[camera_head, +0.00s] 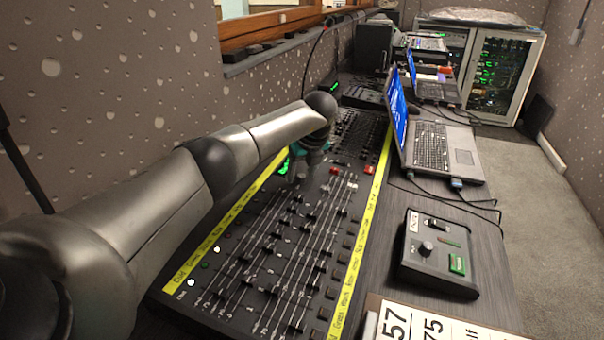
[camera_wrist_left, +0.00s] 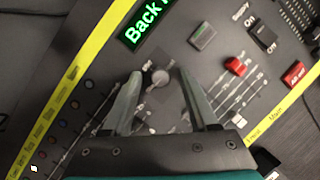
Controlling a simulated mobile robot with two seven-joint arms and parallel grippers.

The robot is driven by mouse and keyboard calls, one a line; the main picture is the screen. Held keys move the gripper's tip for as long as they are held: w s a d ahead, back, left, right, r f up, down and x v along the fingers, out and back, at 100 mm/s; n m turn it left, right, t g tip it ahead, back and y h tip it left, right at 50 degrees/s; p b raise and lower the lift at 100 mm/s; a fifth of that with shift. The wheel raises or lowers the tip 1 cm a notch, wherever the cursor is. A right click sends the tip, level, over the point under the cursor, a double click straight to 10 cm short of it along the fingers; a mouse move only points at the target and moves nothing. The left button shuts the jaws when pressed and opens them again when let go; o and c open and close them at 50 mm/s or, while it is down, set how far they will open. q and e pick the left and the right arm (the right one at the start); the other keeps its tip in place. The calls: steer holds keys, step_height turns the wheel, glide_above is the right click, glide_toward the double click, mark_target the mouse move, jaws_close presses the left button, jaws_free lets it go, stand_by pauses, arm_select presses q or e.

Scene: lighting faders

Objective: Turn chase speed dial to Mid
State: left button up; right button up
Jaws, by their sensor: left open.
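My right gripper is in neither view.
Rows of faders fill the console's front. A small control box (camera_head: 440,250) and a laptop (camera_head: 430,145) stand to the right.

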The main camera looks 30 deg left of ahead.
arm_select(q)
steer(key=shift+c, duration=0.2)
jaws_close()
stand_by(0.4)
